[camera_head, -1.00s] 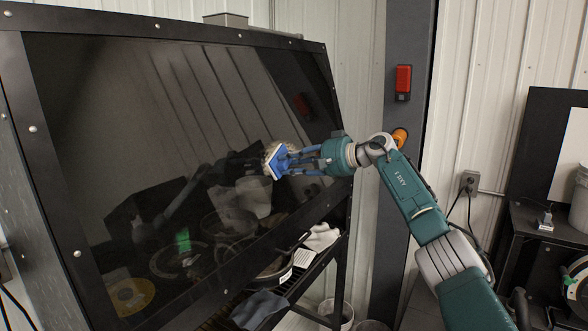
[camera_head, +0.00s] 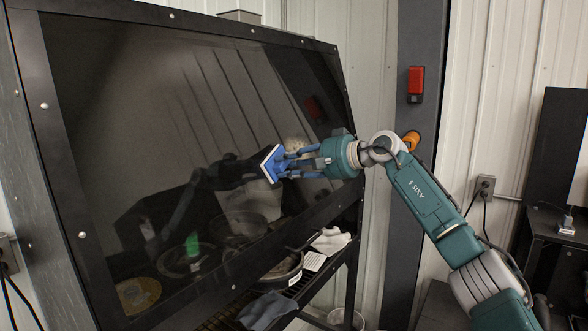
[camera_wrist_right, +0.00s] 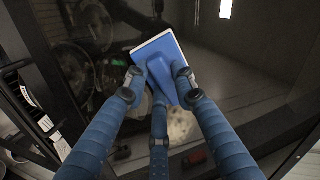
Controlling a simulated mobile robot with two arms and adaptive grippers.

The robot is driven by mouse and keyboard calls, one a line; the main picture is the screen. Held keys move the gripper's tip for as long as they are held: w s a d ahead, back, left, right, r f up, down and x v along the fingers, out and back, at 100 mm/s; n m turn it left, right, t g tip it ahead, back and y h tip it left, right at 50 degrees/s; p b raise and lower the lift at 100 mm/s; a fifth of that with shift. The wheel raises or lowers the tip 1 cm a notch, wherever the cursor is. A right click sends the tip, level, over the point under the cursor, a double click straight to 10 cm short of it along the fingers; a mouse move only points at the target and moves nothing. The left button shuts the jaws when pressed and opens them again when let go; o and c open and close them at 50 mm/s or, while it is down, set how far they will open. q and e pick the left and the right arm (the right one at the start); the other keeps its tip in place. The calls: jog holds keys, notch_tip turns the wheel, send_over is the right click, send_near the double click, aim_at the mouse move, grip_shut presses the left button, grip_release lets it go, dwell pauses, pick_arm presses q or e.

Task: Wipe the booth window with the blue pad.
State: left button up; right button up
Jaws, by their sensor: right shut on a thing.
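The booth window (camera_head: 150,110) is a large dark tilted pane in a black bolted frame, filling the left of the head view. My right gripper (camera_head: 286,161) is shut on the blue pad (camera_head: 270,163), holding it by its back at the right part of the window. The pad's white face is turned to the pane. Whether it touches the glass I cannot tell. In the right wrist view the blue pad (camera_wrist_right: 160,68) sits between my fingers, with its white edge showing. A pale speckled patch (camera_wrist_right: 182,124) shows on the glass beside it. My left gripper is not in view.
Below the window, an open shelf holds a grey cloth (camera_head: 266,309) and a pale glove-like item (camera_head: 331,240). A dark post with a red box (camera_head: 416,80) and an orange button (camera_head: 411,140) stands to the right. A dark desk is at the far right.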

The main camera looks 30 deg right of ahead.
aim_at(270, 170)
jog(key=shift+s+a+f+b, duration=0.1)
jog(key=shift+s+a+b, duration=0.15)
jog(key=shift+a, duration=0.2)
jog(key=shift+s+a+b, duration=0.1)
jog(key=shift+a+b, duration=0.1)
jog(key=shift+a, duration=0.25)
jog(key=shift+s+a+b, duration=0.15)
jog(key=shift+s+a, duration=0.05)
jog(key=shift+a, duration=0.3)
jog(key=shift+s+a+b, duration=0.15)
jog(key=shift+a, duration=0.3)
jog(key=shift+s+a+b, duration=0.3)
jog(key=shift+a+b, duration=0.05)
jog(key=shift+a, duration=0.3)
jog(key=shift+s+a+b, duration=0.35)
jog(key=shift+s+a, duration=0.25)
jog(key=shift+a, duration=0.9)
jog(key=shift+s+a+b, duration=0.4)
jog(key=shift+s+a, duration=0.25)
jog(key=shift+a, duration=0.8)
jog(key=shift+s+a+b, duration=0.35)
jog(key=shift+s+a, duration=0.25)
jog(key=shift+a, duration=0.9)
jog(key=shift+d, duration=0.1)
jog(key=shift+b+v, duration=0.7)
jog(key=shift+v, duration=2.25)
